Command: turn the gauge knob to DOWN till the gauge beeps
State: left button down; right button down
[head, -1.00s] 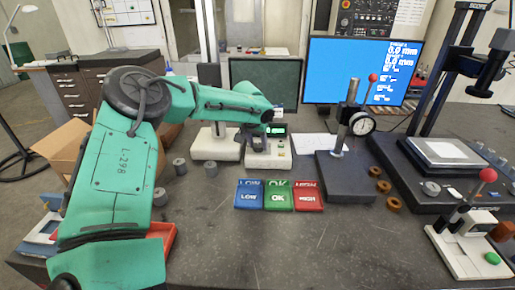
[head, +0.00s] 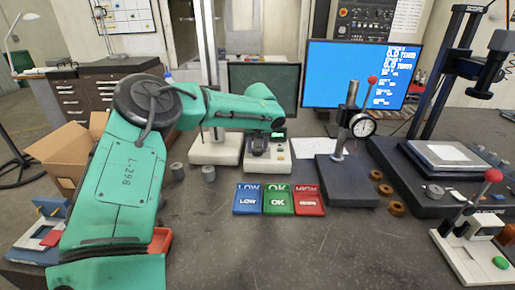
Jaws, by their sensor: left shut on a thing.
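The gauge (head: 279,158) is a small pale unit with a lit green display, standing at the back middle of the dark bench. My left arm reaches to it from the left. My left gripper (head: 259,147) is dark, points down onto the gauge's left part, and is shut on the knob there. The fingers and wrist hide the knob, so its turn and its DOWN marking cannot be read. The display is too small to read. My right gripper is not in view.
Blue LOW (head: 248,200), green OK (head: 278,200) and red HIGH (head: 309,201) trays lie in front of the gauge. A dial indicator stand (head: 346,184) is to the right. Grey cylinders (head: 208,173) stand at left. The front middle bench is clear.

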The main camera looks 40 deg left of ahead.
pick_arm(q)
jog(key=shift+c, duration=1.9)
grip_release()
jog(key=b+v, duration=0.1)
jog(key=v, duration=1.3)
jog(key=shift+r+b, duration=0.3)
jog(key=shift+b, duration=0.05)
